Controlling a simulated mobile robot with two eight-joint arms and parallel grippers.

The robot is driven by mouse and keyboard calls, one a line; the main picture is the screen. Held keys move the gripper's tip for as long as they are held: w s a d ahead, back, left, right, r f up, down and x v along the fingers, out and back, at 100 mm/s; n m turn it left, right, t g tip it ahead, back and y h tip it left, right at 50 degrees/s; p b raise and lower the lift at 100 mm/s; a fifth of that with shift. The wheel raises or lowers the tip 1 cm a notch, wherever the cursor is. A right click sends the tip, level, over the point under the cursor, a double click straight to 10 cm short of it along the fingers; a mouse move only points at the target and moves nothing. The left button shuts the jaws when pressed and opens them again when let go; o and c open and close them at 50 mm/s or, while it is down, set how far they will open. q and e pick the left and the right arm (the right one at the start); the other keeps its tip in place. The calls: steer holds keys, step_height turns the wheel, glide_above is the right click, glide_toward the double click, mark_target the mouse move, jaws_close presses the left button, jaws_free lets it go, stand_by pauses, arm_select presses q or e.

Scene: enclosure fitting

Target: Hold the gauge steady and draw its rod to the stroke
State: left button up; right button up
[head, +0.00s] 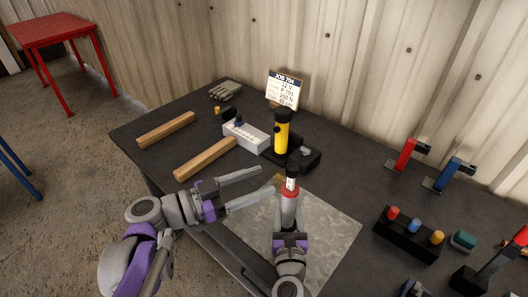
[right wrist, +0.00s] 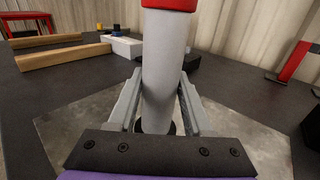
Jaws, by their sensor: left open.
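A yellow cylinder with black ends (head: 281,137) stands behind the gauge, beside a white block (head: 246,135). Two wooden bars (head: 205,158) lie at left. A job card (head: 284,90) stands at the back. A black block with coloured knobs (head: 408,236) and red and blue clamp-like tools (head: 452,176) are at right.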

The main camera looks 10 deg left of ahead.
steer(key=o, duration=0.4)
steer(key=shift+o, duration=0.2)
